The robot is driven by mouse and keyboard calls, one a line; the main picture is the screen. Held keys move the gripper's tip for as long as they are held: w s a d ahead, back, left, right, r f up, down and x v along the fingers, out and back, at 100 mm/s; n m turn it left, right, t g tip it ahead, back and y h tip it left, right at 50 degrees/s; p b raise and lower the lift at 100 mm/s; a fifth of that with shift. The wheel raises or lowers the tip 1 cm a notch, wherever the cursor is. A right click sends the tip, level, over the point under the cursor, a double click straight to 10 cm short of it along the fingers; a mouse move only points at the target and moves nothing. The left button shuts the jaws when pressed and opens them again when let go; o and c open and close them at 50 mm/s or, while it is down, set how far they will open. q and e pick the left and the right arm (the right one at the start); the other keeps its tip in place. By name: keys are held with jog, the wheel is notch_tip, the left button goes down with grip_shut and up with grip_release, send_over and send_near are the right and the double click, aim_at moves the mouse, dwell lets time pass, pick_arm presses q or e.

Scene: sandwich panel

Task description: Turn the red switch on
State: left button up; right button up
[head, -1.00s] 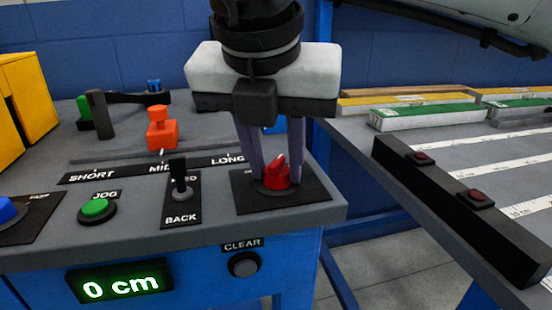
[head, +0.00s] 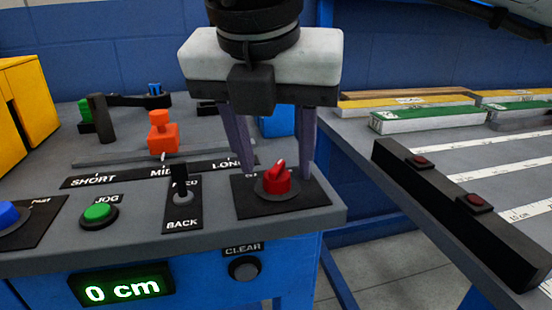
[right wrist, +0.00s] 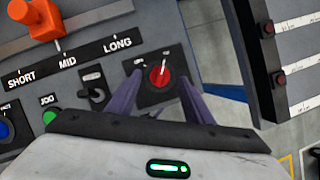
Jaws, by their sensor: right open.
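The red switch (head: 276,180) is a round red knob with a raised grip on a black plate at the right end of the grey panel. It also shows in the right wrist view (right wrist: 160,76), where a light mark on the knob points up and slightly right. My right gripper (head: 276,172) is open, pointing down, with one finger on each side of the knob and a gap to it on both sides. In the right wrist view the fingers (right wrist: 160,92) also stand apart with the knob between and beyond them. The plate's lettering is partly hidden. My left gripper is not seen.
Left of the switch are a black toggle lever (head: 181,185), a green JOG button (head: 99,212) and an orange slider (head: 162,136). A CLEAR button (head: 244,267) and a display (head: 121,289) reading 0 cm are on the front. A black bar (head: 455,210) lies on the table at right.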

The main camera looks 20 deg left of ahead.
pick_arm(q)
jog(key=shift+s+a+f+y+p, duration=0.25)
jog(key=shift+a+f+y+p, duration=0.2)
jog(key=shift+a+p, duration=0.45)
pick_arm(e)
jog(key=v, duration=0.8)
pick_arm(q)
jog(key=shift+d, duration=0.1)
pick_arm(e)
jog(key=shift+r, duration=0.1)
